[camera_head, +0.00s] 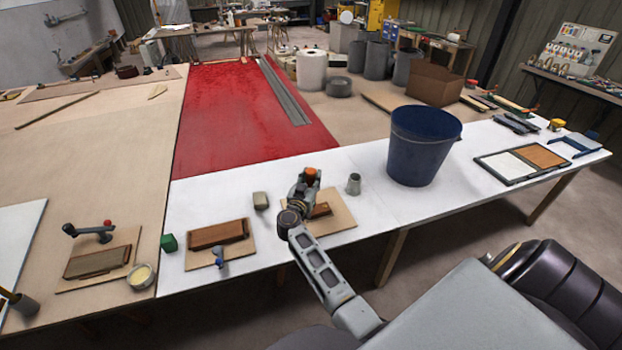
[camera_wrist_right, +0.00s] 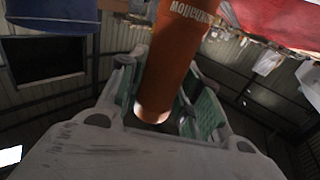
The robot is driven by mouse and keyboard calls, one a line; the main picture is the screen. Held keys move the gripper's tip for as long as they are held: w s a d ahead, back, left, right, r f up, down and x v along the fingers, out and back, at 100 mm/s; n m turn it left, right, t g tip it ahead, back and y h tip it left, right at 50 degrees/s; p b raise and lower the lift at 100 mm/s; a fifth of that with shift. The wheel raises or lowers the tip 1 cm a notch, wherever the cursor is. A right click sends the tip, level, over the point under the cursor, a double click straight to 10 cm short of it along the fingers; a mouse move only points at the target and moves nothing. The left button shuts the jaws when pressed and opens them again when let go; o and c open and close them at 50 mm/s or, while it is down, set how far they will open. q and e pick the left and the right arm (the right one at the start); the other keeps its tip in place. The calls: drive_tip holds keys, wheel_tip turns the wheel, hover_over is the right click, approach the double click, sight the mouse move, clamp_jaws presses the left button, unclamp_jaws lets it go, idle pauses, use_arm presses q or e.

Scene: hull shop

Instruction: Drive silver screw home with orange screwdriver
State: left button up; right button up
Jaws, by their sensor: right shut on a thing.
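My right gripper (camera_head: 304,186) is above the board (camera_head: 340,217) near the middle of the white table. It is shut on the orange screwdriver (camera_head: 311,172), whose orange end shows at the top of the gripper. In the right wrist view the orange handle of the screwdriver (camera_wrist_right: 177,60) stands between the green-padded fingers. A brown wooden block (camera_head: 321,210) lies on the board, partly hidden behind the gripper. I cannot make out the silver screw or the screwdriver's tip in either view. My left gripper is not in view.
A grey metal cup (camera_head: 354,184) stands right of the gripper and a blue bucket (camera_head: 425,150) farther right. A beige block (camera_head: 260,200) is to the left.

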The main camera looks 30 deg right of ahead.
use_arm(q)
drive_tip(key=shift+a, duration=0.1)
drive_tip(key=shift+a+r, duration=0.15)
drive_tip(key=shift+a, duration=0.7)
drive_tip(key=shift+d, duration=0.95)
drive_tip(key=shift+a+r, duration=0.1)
use_arm(e)
drive_tip(key=shift+f+p, duration=0.1)
drive_tip(key=shift+p, duration=0.2)
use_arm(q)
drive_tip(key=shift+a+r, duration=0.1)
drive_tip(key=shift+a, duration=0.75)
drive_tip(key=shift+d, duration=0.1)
